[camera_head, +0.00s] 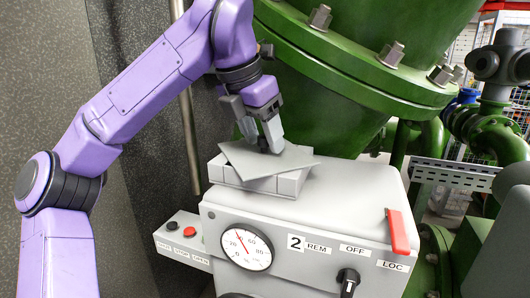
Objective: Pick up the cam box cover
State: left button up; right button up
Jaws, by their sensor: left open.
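The cam box cover (296,160) is a thin grey plate. It lies turned at an angle on top of the grey cam box (290,186), with its corners jutting past the box's edges. My left gripper (266,146) comes down from above and is open, with its fingertips at the cover's upper surface near its back edge. Whether the fingers touch the cover cannot be told. My right gripper is not in view.
The cam box stands on a light grey housing (350,190) with a round gauge (247,248), a black knob (348,278) and a red lever (397,232). A large green flanged pipe (340,60) rises close behind. A push-button box (183,238) juts out at left.

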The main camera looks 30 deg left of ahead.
pick_arm(q)
jog(key=shift+c, duration=0.3)
grip_shut()
